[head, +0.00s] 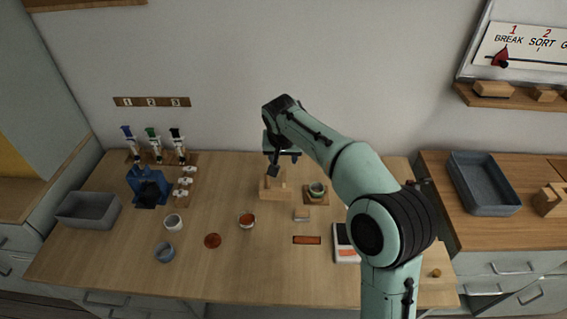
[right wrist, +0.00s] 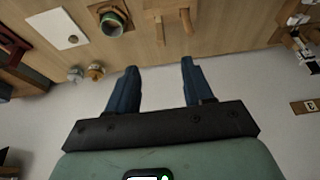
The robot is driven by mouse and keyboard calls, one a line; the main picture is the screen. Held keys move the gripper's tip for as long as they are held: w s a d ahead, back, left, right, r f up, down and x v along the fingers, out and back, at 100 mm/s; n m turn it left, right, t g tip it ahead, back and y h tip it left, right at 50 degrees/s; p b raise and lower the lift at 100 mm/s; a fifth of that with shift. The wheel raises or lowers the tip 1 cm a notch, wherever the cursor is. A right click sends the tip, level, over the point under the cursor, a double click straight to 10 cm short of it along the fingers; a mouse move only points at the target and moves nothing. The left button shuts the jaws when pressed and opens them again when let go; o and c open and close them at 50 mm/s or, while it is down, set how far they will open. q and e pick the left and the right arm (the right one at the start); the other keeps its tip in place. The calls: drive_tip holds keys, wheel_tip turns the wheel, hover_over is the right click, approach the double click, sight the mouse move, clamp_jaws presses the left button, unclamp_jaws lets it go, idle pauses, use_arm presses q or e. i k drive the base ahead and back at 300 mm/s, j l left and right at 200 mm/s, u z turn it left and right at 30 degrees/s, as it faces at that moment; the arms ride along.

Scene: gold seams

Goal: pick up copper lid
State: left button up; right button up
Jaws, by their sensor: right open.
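A flat, round copper-red disc (head: 212,240), which looks like the copper lid, lies on the wooden table (head: 190,275) left of centre. Right of it stands a pale cup (head: 247,225) with a copper-red top or filling; I cannot tell which. My right gripper (head: 279,168) is above the back of the table, over a wooden stand (head: 275,192), well apart from the disc. In the right wrist view its two blue fingers (right wrist: 158,66) are spread with nothing between them. The disc is not recognisable in that view. My left gripper is out of view.
A green cup (head: 317,188) sits on a wooden block beside the stand. A white cup (head: 173,222), a blue-grey ring (head: 165,252) and a grey bin (head: 88,210) are at left. A flat red-brown strip (head: 307,240) lies right of centre. The front table strip is clear.

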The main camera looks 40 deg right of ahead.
sight(211, 241)
drive_tip(key=k+j, duration=0.75)
drive_tip(key=j, duration=0.2)
